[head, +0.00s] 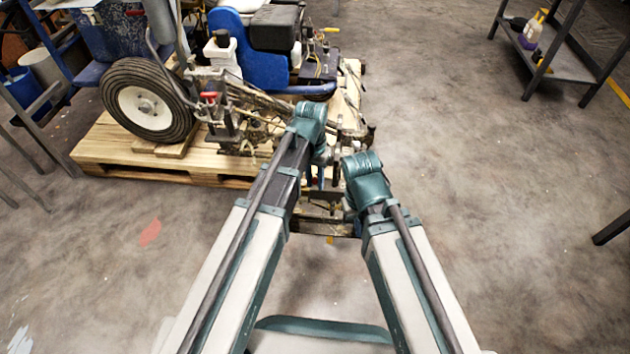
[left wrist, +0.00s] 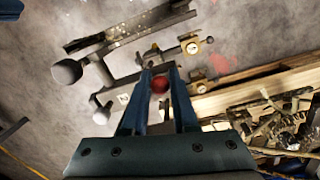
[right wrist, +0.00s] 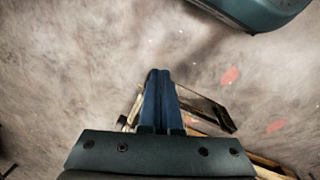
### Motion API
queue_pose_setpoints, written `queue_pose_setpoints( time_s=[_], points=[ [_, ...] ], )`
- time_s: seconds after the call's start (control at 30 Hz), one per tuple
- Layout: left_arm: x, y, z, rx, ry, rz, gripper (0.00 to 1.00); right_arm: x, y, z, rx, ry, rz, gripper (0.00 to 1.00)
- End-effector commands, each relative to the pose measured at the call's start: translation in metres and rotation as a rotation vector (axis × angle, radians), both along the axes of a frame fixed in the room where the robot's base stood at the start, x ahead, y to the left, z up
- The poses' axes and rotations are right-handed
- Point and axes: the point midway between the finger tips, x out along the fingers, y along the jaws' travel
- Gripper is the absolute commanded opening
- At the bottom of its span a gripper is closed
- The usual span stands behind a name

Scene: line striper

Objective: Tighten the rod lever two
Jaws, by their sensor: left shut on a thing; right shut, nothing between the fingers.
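The line striper (head: 240,40) stands on a wooden pallet at the upper left of the head view. Its rod and lever parts (left wrist: 135,35) fill the upper middle of the left wrist view, with dark bars and round grey knobs. My left gripper (left wrist: 160,76) is shut on a red knob (left wrist: 159,84), which sits between its blue fingers. In the head view my left gripper (head: 321,180) is mostly hidden by its wrist. My right gripper (right wrist: 158,73) is shut and empty, pointing at the floor with part of the machine behind it.
The wooden pallet (head: 95,158) lies under the machine. A large black tyre (head: 148,100) is at its left. A metal shelf (head: 545,55) with bottles stands at the upper right. The concrete floor (head: 500,200) to the right is mostly free.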

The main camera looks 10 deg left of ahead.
Motion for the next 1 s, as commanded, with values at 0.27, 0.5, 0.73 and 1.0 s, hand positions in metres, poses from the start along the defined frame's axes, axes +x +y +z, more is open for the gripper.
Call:
queue_pose_setpoints(
  time_s=[0.27, 0.5, 0.73, 1.0],
  points=[
    [0.019, -0.001, 0.004, 0.000, 0.251, 0.000, 0.00, 0.000, 0.000, -0.005, 0.000, 0.000, 0.000, 0.00],
    [0.019, 0.000, 0.008, -0.001, 0.332, 0.000, 0.00, 0.000, 0.000, -0.008, 0.001, 0.000, 0.001, 0.00],
    [0.018, 0.000, 0.008, 0.000, 0.330, 0.000, 0.00, 0.000, 0.000, -0.008, 0.001, 0.000, 0.001, 0.00],
    [0.018, 0.000, 0.008, 0.000, 0.329, 0.000, 0.56, 0.000, 0.000, -0.008, 0.001, 0.000, 0.001, 0.00]
  ],
)
